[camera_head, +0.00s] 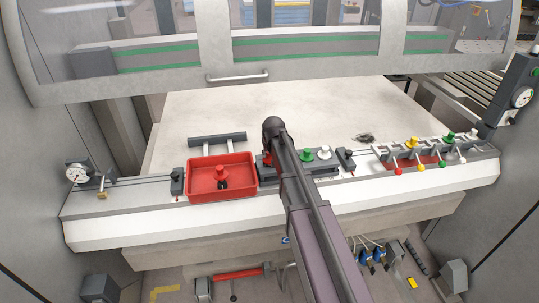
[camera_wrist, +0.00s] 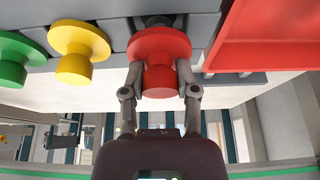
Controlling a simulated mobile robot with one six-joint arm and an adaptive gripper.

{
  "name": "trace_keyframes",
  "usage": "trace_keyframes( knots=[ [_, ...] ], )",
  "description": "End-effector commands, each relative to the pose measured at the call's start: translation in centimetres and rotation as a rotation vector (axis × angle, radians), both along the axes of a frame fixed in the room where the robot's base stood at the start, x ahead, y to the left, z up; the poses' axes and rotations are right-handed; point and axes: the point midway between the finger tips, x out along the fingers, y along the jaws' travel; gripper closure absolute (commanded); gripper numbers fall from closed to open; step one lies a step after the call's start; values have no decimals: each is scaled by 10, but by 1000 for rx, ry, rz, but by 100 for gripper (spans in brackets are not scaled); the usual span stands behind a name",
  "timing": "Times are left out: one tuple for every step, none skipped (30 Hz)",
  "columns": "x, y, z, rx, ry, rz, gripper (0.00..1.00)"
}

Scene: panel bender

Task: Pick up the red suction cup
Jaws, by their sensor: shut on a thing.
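The red suction cup (camera_wrist: 160,48) is between the two fingers of my gripper (camera_wrist: 162,78) in the wrist view, with a finger against each side of its narrower part. My gripper is shut on it. In the head view a bit of this red cup (camera_head: 267,159) shows at the left end of the dark rack, beside my arm, which hides most of my gripper. The cup seems still at its place in the rack; I cannot tell whether it is lifted. A yellow cup (camera_wrist: 78,52) and a green cup (camera_wrist: 18,60) stand beside it in the wrist view.
A red tray (camera_head: 205,196) stands just left of the rack, with another red cup-like part (camera_head: 221,174) and a black piece in it. A white cup (camera_head: 324,153) stands at the rack's right. Colored-knob valves (camera_head: 420,155) are further right. The machine's glazed guard is behind.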

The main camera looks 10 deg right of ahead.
Motion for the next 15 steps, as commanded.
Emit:
trace_keyframes(
  knots=[
    [0,0,9,0,0,0,100],
    [0,0,12,0,0,0,100],
    [0,0,15,0,0,0,100],
    [0,0,19,0,0,0,100],
    [0,0,22,0,0,0,100],
    [0,0,26,0,0,0,100],
    [0,0,29,0,0,0,100],
    [0,0,33,0,0,0,100],
    [0,0,37,0,0,0,100],
    [0,0,40,0,0,0,100],
    [0,0,44,0,0,0,100],
    [0,0,48,0,0,0,100],
    [0,0,51,0,0,0,100],
    [0,0,54,0,0,0,100],
    [0,0,58,0,0,0,100]
  ],
)
